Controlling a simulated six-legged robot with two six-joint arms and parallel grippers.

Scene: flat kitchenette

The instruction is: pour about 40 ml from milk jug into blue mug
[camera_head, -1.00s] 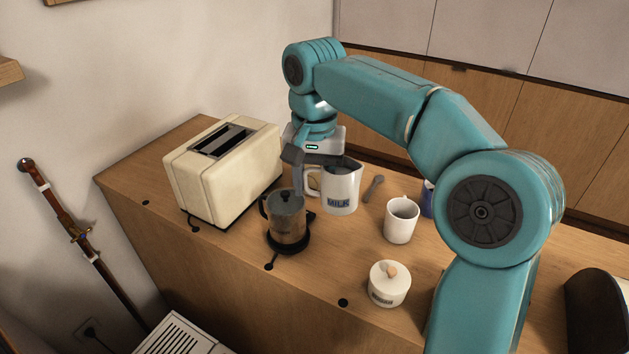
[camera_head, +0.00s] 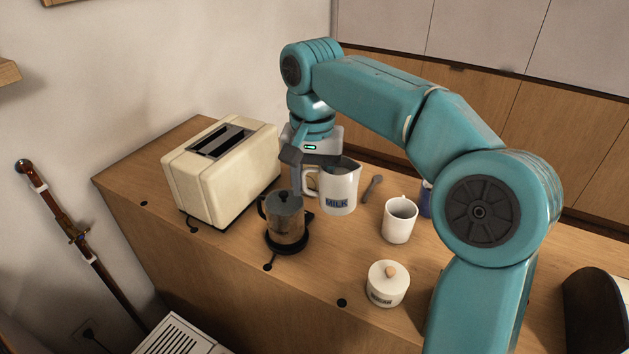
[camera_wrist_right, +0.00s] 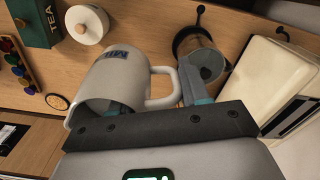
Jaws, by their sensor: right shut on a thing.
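The white milk jug (camera_head: 339,191), with a blue MILK label, is upright on or just above the counter; I cannot tell which. My right gripper (camera_head: 303,176) is at its handle side and is shut on the jug. In the right wrist view the jug (camera_wrist_right: 107,78) and its handle lie at the fingers (camera_wrist_right: 150,97); the exact grip is partly hidden. My left gripper is not in view.
A moka pot (camera_head: 286,222) stands close in front of the gripper, with a cream toaster (camera_head: 222,170) to the left. A lidded white pot (camera_head: 386,286) is nearer the front edge. The wrist view adds a green tea box (camera_wrist_right: 35,22).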

